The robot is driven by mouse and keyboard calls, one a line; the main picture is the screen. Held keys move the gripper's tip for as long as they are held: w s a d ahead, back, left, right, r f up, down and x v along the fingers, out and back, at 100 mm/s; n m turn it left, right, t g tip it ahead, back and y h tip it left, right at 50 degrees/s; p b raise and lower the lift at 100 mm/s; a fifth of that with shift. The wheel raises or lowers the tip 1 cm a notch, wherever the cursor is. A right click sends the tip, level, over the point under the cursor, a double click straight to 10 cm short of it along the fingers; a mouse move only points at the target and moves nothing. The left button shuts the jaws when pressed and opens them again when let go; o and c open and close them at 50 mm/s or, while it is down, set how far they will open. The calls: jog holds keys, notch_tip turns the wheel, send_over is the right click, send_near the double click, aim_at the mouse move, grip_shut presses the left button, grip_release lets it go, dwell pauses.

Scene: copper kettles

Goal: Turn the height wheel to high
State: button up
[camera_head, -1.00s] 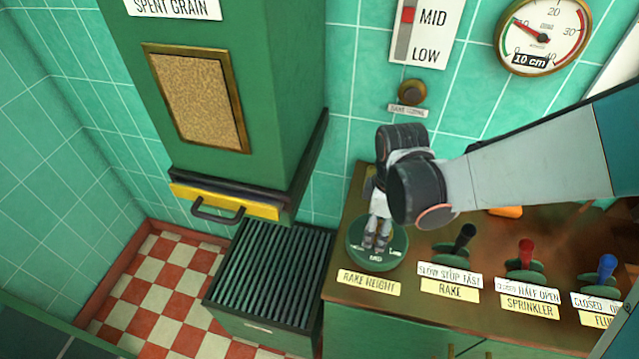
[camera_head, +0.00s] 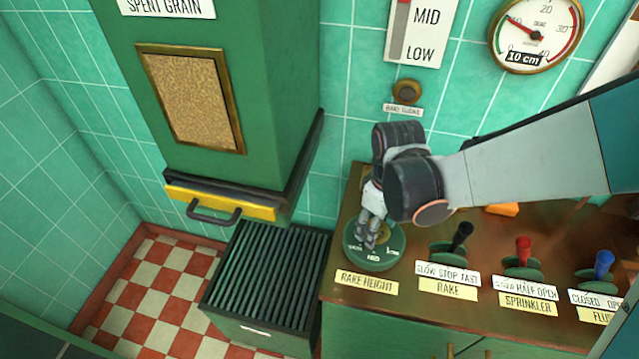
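The height wheel is a round green dial (camera_head: 388,258) with pale lettering, on the left of the brown counter above the "RAKE HEIGHT" label (camera_head: 367,282). A little brass shows at its middle. My gripper (camera_head: 366,240) points down over the wheel, its fingertips close together at the centre-left of the dial. The fingers hide the knob, so I cannot tell whether they are closed on it. The wall height scale (camera_head: 424,30) shows "MID" and "LOW"; its upper part is out of frame.
Rake lever (camera_head: 461,236), red sprinkler lever (camera_head: 524,250) and blue lever (camera_head: 604,264) stand to the right on the counter. A green spent grain chute (camera_head: 290,110) with a yellow-edged drawer (camera_head: 222,202) is at left, above a slatted grate (camera_head: 268,275). A round gauge (camera_head: 536,35) reads 10 cm.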

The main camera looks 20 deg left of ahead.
jog(key=m, duration=0.5)
jog(key=shift+s+a+r, duration=0.1)
jog(key=shift+m, duration=0.3)
dwell(0.4)
jog(key=o, duration=0.8)
jog(key=shift+o, duration=1.3)
jog(key=shift+w, duration=0.2)
jog(key=shift+s, duration=0.1)
